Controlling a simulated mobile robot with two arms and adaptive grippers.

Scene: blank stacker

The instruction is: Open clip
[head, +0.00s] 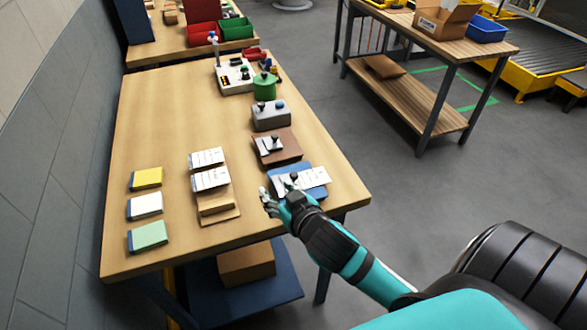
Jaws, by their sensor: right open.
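A blue block (319,192) near the table's right front edge carries white printed cards (312,177) and a small dark-knobbed clip (294,177). Whether the clip is open or closed is too small to tell. My right gripper (273,194) is open at the left front side of this block, its fingers close to the cards; I cannot tell whether they touch. The gripper and wrist hide part of the block's front. Behind it, a brown block (287,155) bears a similar clip with a white card (269,145). My left gripper is not in view.
Left on the wooden table (165,105) lie yellow (147,177), white (146,205) and green (149,236) pads, and stacked cards (210,180). Behind the blocks stand a grey device (271,117), a green canister (264,88) and a white control box (235,77). The table's left rear is clear.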

